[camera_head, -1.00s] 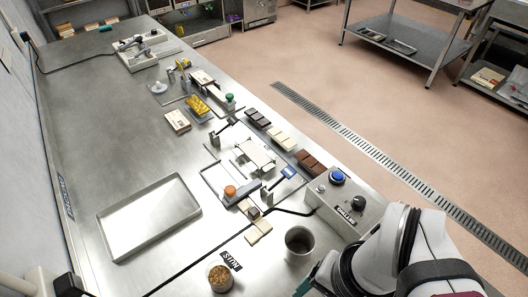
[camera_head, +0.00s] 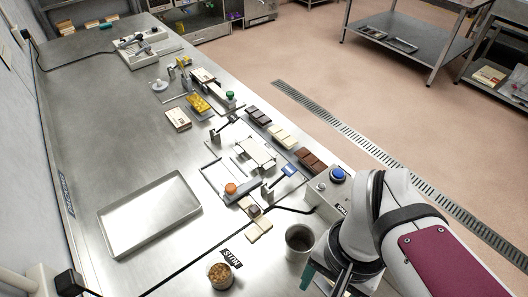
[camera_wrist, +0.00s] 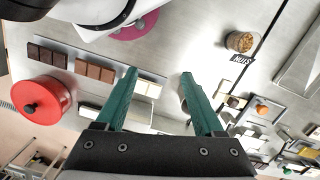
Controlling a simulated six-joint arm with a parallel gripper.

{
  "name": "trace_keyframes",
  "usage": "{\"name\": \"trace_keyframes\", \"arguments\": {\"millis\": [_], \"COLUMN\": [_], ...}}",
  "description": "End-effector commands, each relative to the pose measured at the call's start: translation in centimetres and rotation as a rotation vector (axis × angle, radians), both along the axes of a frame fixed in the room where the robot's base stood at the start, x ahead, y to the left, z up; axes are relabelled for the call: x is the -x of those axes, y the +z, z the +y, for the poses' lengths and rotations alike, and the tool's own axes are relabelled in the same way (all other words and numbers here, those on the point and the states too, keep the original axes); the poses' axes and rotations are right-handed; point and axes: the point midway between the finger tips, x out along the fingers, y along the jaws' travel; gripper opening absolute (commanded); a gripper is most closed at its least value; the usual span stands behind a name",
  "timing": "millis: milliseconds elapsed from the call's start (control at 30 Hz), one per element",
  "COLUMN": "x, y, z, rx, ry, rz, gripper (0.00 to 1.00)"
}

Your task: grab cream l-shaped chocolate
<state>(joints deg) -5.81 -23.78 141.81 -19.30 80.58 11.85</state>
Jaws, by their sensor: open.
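The cream L-shaped chocolate (camera_head: 260,229) lies flat on the steel bench in the head view, between the nuts label and the clear tray fixture. A dark brown piece (camera_head: 254,211) sits against its upper end. In the wrist view a small cream piece (camera_wrist: 236,101) beside a dark one appears to be the same chocolate, right of my fingers. In the head view only part of a green finger shows at the lower right, beyond the metal cup from the chocolate.
The metal cup (camera_head: 299,239) and the nut jar (camera_head: 220,277) stand near the chocolate. A control box with a blue button (camera_head: 337,174) is partly behind my arm. Chocolate bars (camera_head: 281,137) line the bench edge. An empty steel tray (camera_head: 108,230) lies left. A red round thing (camera_wrist: 40,102) shows in the wrist view.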

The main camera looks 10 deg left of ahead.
Motion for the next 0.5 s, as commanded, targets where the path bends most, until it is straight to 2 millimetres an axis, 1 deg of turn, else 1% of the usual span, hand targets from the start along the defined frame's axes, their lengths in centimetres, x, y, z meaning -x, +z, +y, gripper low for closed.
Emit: {"name": "trace_keyframes", "arguments": {"millis": [33,67,100,167,200,267,300,367,400,500], "x": [-1.5,-2.7,-4.7,-7.9,-10.0,-12.8,-14.2,-15.5,-15.9,-15.8], "y": [-0.3,-0.6,-1.1,-2.4,-3.4,-5.5,-7.0,-9.5,-11.1,-14.3], "z": [0.0,0.1,0.5,2.0,3.6,6.9,9.5,13.6,16.1,21.1], "rx": [0.102,0.190,0.321,0.517,0.637,0.784,0.849,0.895,0.895,0.837], "ry": [-0.007,-0.022,-0.045,-0.079,-0.096,-0.118,-0.128,-0.140,-0.145,-0.151], "rz": [0.062,0.086,0.093,0.043,-0.029,-0.190,-0.321,-0.527,-0.657,-0.906], "gripper": [0.70,0.70,0.70,0.70,0.70,0.70,0.70,0.70,0.70,0.70]}}
